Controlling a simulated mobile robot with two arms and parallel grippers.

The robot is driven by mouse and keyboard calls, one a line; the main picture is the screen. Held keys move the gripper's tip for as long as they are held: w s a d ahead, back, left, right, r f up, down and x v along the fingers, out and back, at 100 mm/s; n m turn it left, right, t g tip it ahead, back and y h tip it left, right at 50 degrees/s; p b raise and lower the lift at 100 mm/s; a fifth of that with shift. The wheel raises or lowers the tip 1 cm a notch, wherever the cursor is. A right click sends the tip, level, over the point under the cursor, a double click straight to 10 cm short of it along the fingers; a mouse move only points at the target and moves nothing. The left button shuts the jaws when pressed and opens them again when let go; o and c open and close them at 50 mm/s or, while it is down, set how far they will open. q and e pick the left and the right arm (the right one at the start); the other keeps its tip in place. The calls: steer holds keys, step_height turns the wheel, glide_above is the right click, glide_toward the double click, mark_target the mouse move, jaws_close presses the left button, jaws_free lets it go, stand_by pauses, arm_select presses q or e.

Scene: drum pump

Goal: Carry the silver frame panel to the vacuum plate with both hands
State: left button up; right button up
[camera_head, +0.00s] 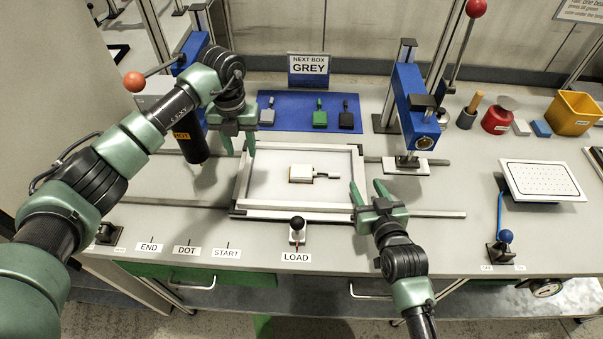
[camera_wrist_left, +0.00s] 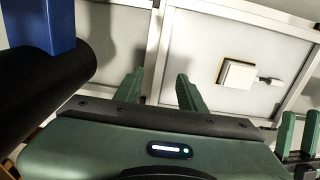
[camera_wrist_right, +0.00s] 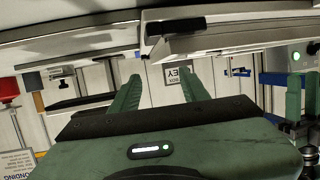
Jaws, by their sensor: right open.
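The silver frame panel (camera_head: 300,208) lies flat on the bench, a rectangular metal frame around a pale sheet. My left gripper (camera_head: 239,153) is open at its left side; in the left wrist view the left bar (camera_wrist_left: 153,62) shows between the spread fingers (camera_wrist_left: 158,88). My right gripper (camera_head: 367,190) is open at the panel's right side, and I cannot tell whether it touches. In the right wrist view a frame edge (camera_wrist_right: 235,40) lies just beyond its fingertips (camera_wrist_right: 157,85). The vacuum plate (camera_head: 543,180), white and perforated, stands at the right.
A small white box (camera_head: 301,172) sits within the frame. A blue press column (camera_head: 412,105) stands behind right, and a black HOT cylinder (camera_head: 190,143) near my left gripper. A blue-knobbed lever (camera_head: 505,237) stands before the plate. A LOAD knob (camera_head: 297,225) is in front.

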mark_target(245, 170)
arm_select(q)
steer(key=shift+w+f, duration=0.1)
steer(key=shift+f, duration=3.85)
arm_select(e)
steer(key=shift+x, duration=4)
arm_select(q)
steer(key=shift+c, duration=0.3)
arm_select(e)
steer(key=shift+d, duration=0.1)
steer(key=shift+c, duration=0.4)
arm_select(q)
jaws_close()
arm_select(e)
jaws_close()
arm_select(q)
steer(key=shift+a, duration=0.15)
arm_select(e)
steer(key=shift+d+f, duration=0.1)
